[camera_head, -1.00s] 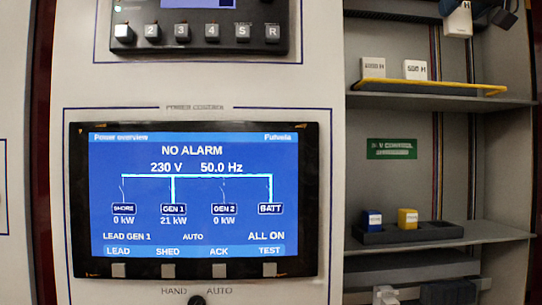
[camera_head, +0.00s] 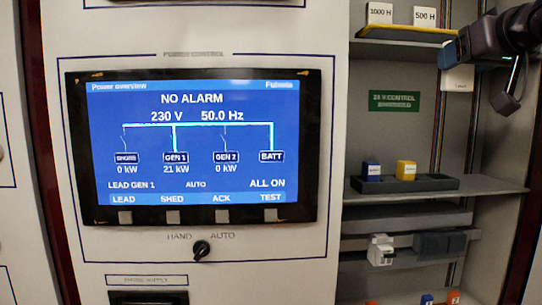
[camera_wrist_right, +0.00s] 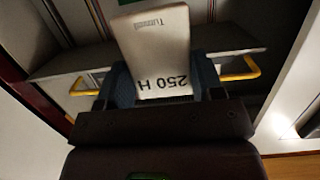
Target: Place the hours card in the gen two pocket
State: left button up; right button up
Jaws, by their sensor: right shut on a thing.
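My right gripper (camera_head: 462,62) comes in from the upper right in the head view, shut on a white hours card (camera_head: 457,79). The card hangs below the gripper, in front of the open cabinet, between the upper shelf and the tray with coloured blocks. In the right wrist view, the card (camera_wrist_right: 158,50) sits between the fingers (camera_wrist_right: 155,85) and reads "250 H" upside down. I cannot make out a pocket marked gen two. My left gripper is not in view.
Cards "1000 H" (camera_head: 380,13) and "500 H" (camera_head: 424,16) stand on the yellow-edged shelf (camera_head: 400,34). White (camera_head: 381,250) and dark (camera_head: 440,244) devices sit below. The power screen (camera_head: 196,150) is left.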

jog(key=s+a+f, duration=0.2)
jog(key=a+f, duration=0.2)
jog(key=f, duration=1.4)
jog(key=s+a+f, duration=0.3)
jog(key=a+f, duration=0.2)
jog(key=f, duration=1.4)
jog(key=s+a+f, duration=0.3)
jog(key=a+f, duration=0.1)
jog(key=f, duration=1.5)
jog(key=shift+s+a+m+h, duration=0.2)
jog(key=shift+s+m+h, duration=0.05)
jog(key=shift+m+h, duration=0.05)
